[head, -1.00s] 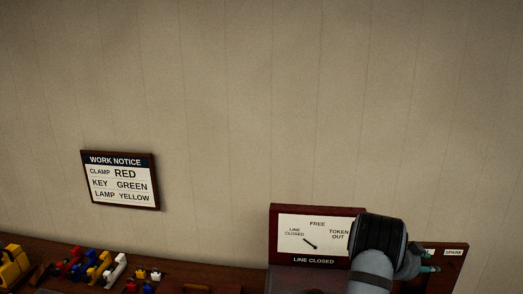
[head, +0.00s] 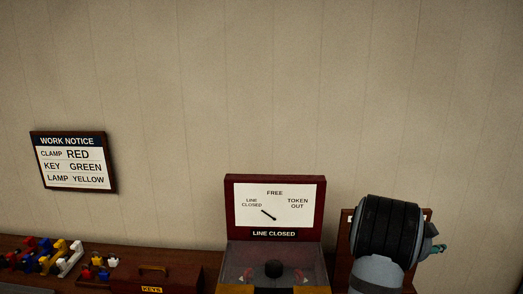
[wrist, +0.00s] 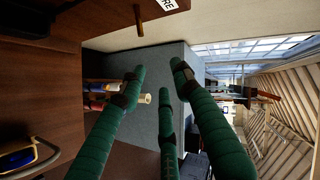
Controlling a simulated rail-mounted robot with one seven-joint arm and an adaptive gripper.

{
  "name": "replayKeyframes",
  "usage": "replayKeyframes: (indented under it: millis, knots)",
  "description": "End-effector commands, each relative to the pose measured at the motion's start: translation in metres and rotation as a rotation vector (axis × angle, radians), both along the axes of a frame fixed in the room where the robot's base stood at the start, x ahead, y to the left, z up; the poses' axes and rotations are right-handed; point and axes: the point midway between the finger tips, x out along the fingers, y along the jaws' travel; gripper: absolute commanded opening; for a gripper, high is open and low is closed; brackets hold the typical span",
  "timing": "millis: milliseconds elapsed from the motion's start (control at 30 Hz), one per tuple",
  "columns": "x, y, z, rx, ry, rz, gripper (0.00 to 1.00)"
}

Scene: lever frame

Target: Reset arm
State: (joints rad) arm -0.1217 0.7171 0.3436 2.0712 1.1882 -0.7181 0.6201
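My arm (head: 388,235) stands at the right of the head view, in front of a wooden board (head: 344,222). In that view only a bit of my gripper (head: 438,249) shows, to the right of the wrist. In the wrist view, the green fingers of my gripper (wrist: 158,76) are spread apart with nothing between them. A wooden peg (wrist: 139,20) on a board with a partly cut-off label is near the fingertips, apart from them.
A dial box (head: 275,207) has its needle pointing toward LINE CLOSED, above a plate reading LINE CLOSED. A work notice (head: 73,161) hangs on the wall. A KEYS box (head: 155,278) and several coloured pieces (head: 45,255) are on the bench at left.

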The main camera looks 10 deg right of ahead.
Motion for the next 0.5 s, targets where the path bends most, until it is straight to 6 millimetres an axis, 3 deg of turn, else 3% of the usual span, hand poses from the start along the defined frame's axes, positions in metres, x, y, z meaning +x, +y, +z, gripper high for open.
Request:
replayKeyframes:
  millis: [33,100,200,500]
  knots:
    - [-0.007,-0.011,-0.012,0.003,-0.011,-0.017,0.32]
    - [-0.015,-0.021,-0.015,0.005,-0.035,-0.037,0.32]
    - [0.005,-0.009,-0.021,0.006,-0.032,-0.027,0.32]
    - [0.025,0.004,-0.036,0.004,-0.034,-0.032,0.32]
